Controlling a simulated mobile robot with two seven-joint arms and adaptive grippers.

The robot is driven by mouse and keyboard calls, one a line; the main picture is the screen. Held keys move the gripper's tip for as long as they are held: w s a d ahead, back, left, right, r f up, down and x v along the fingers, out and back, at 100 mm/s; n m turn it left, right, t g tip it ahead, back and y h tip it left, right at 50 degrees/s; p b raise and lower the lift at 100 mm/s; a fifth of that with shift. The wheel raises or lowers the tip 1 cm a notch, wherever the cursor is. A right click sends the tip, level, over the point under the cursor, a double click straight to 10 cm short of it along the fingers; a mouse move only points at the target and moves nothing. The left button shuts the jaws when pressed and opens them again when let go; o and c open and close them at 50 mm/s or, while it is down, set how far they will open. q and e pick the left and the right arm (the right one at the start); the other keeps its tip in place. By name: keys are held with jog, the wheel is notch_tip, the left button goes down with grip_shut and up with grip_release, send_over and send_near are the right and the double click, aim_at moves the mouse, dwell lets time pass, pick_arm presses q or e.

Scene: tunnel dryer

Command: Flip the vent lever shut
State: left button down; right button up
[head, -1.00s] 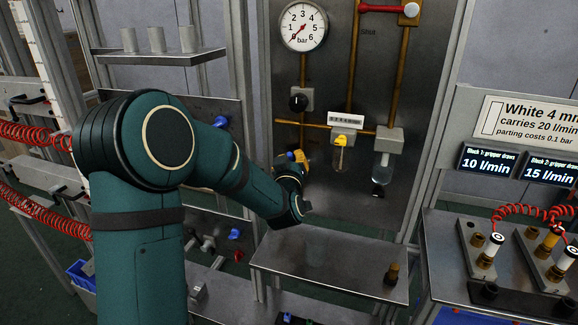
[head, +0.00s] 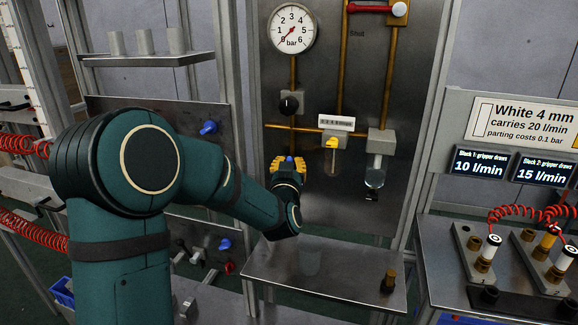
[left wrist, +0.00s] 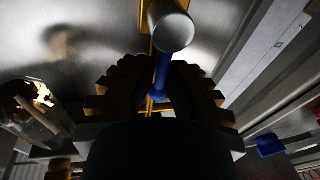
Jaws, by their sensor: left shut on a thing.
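My left gripper (head: 288,165), with yellow fingers, is in front of the metal panel, below the black knob and left of the filter bowls. It is shut on a blue lever (head: 290,158), of which only a little shows between the fingers. In the left wrist view the blue lever (left wrist: 162,75) lies between the dark ridged fingers (left wrist: 160,95), beneath a round metal cylinder end (left wrist: 172,30). No label on this lever is readable, so I cannot confirm that it is the vent lever. My right gripper is not in view.
A gauge (head: 291,28) reads near zero. A red handle (head: 368,9) sits on the pipe top, near the word "Shut". A metal shelf (head: 345,283) lies below. Other blue levers (head: 208,127) (head: 224,243) are left.

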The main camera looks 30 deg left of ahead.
pick_arm(q)
jog(key=c, duration=1.1)
grip_release()
jog(key=shift+o, duration=0.2)
jog(key=v, duration=1.2)
